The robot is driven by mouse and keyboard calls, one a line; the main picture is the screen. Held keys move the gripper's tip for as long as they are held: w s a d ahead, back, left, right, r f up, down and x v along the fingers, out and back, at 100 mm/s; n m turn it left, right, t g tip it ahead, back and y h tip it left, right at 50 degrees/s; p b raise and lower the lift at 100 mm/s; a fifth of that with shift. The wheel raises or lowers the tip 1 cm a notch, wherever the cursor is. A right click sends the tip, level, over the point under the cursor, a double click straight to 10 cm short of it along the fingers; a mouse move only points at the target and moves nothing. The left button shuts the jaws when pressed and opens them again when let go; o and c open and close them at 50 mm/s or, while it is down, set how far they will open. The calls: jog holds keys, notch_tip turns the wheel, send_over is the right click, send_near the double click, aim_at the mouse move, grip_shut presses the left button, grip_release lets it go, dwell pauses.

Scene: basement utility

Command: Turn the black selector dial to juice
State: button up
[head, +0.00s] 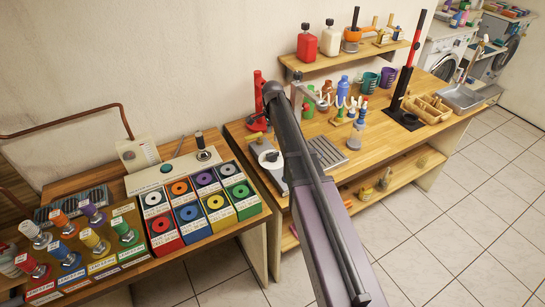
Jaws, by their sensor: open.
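A small pale unit (262,150) stands at the left end of the wooden workbench, just left of my arm. It has a round light face with a small dark part on it, which may be the black selector dial; its markings are too small to read, so I cannot tell its setting. A dark upright knob (199,141) also stands on the pale box behind the coloured bins. My arm crosses the middle of the view, from the bottom edge up to a dark joint above the workbench. My gripper and its fingertips cannot be made out.
The left table holds coloured bins (221,206), several bottles with coloured caps (125,231) and a white box (139,155). A red stand (258,104), a slatted tray (327,152) and cups (369,82) stand on the workbench (385,140). Tiled floor (450,225) is clear at right.

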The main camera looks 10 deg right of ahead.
aim_at(272, 153)
jog(key=shift+f+b, duration=5.05)
jog(key=shift+f, duration=0.3)
grip_shut()
